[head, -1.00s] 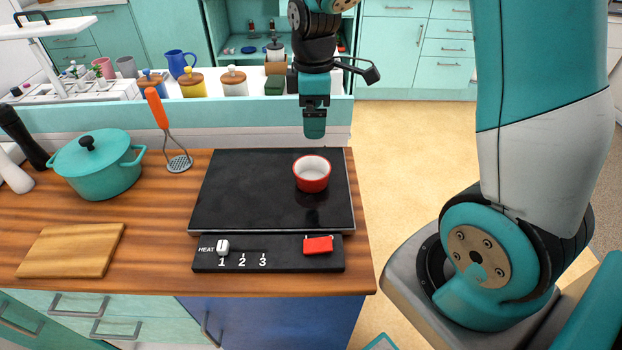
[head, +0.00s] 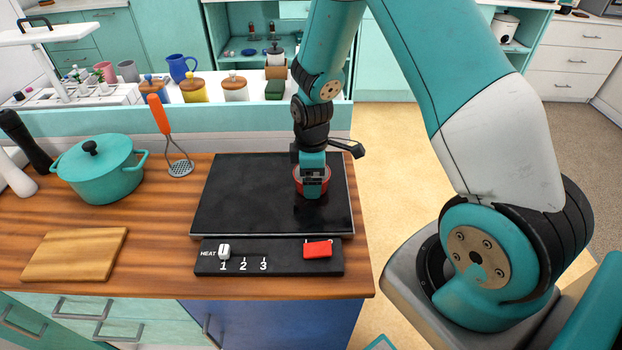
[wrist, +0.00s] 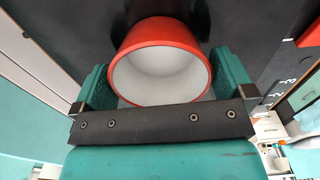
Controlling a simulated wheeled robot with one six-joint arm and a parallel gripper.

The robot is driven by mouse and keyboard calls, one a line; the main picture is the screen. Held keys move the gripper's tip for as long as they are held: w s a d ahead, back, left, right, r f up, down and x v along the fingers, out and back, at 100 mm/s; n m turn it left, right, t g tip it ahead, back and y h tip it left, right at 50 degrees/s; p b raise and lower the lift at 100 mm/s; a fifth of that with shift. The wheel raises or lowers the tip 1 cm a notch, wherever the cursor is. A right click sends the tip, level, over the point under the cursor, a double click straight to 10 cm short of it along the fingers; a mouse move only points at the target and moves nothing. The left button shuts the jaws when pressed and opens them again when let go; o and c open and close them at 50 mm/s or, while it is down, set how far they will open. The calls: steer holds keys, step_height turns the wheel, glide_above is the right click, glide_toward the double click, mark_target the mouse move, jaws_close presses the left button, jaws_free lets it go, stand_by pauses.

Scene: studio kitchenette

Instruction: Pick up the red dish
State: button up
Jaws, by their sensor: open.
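The red dish (head: 325,183) is a small round ramekin, red outside and white inside. It stands upright on the right part of the black cooktop (head: 245,195). My gripper (head: 312,190) is down at the dish and hides much of it in the head view. In the wrist view the dish (wrist: 160,62) sits between the two teal fingers of my open gripper (wrist: 160,85), one finger on each side. I cannot tell whether either finger touches the dish wall.
A control strip (head: 270,262) with a white slider and a red block (head: 318,249) lies in front of the cooktop. A teal pot (head: 100,172), a masher (head: 168,138) and a wooden board (head: 75,254) stand to the left. Jars (head: 193,88) line the ledge behind.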

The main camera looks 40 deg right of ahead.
steer(key=shift+f, duration=0.75)
steer(key=c, duration=0.8)
steer(key=shift+r, duration=0.1)
